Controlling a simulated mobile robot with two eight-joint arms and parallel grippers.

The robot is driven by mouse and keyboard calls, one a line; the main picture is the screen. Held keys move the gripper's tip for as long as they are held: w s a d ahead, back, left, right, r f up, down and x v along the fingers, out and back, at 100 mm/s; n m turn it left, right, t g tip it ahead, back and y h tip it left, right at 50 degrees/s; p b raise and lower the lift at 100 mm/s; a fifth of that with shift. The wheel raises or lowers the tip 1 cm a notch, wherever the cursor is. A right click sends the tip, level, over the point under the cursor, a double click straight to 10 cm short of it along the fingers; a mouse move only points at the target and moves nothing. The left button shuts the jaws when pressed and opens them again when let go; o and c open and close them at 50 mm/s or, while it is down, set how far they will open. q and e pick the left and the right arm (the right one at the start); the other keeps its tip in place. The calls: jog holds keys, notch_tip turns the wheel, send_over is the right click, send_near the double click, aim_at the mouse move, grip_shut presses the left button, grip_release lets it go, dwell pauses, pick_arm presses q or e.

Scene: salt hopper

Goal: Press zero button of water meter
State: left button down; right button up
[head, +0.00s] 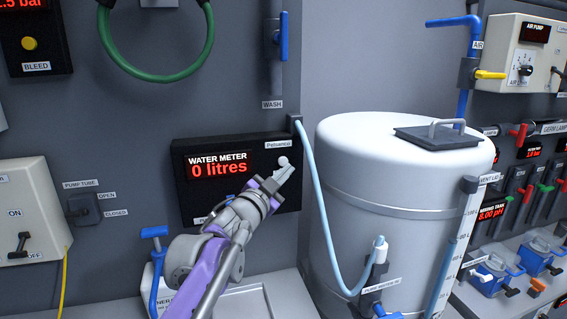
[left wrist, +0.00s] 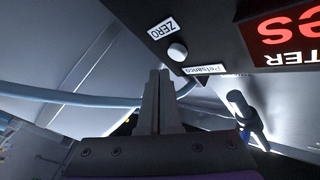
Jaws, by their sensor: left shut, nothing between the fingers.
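The water meter (head: 186,190) is a black wall panel whose red display reads "0 litres". Its zero button (head: 283,161) is a small round white knob near the panel's upper right. In the left wrist view the zero button (left wrist: 177,53) sits beside a label reading "ZERO" (left wrist: 163,28). My left gripper (head: 284,173) is shut and empty, its tips close to the button. In the left wrist view the left gripper's fingertips (left wrist: 159,74) are together, slightly to one side of the button with a small visible gap. My right gripper is not in view.
A large white tank (head: 345,240) with a pale blue hose (head: 315,190) stands right of the meter. A blue-handled wash valve (head: 283,40) is above it. A pump tube switch (head: 83,209) is on the wall at left. A blue-handled valve (head: 155,233) stands below the meter.

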pick_arm(q)
jog(key=s, duration=0.1)
jog(key=s+d, duration=0.1)
jog(key=s, duration=0.1)
jog(key=shift+s, duration=0.25)
dwell(0.4)
jog(key=s+a+f+n+g+y, duration=0.2)
jog(key=s+a+f+n+y, duration=0.35)
jog(key=a+f, duration=0.3)
jog(key=s+a+f+n+g+y, duration=0.2)
jog(key=s+a+f+n+y, duration=0.2)
jog(key=s+a+f, duration=0.4)
jog(key=s+f+n+g, duration=0.3)
jog(key=s+f+g, duration=0.5)
jog(key=s+f, duration=1.4)
jog(key=shift+s+a+f+h, duration=0.15)
jog(key=shift+a+f+h, duration=0.1)
jog(key=shift+h, duration=0.1)
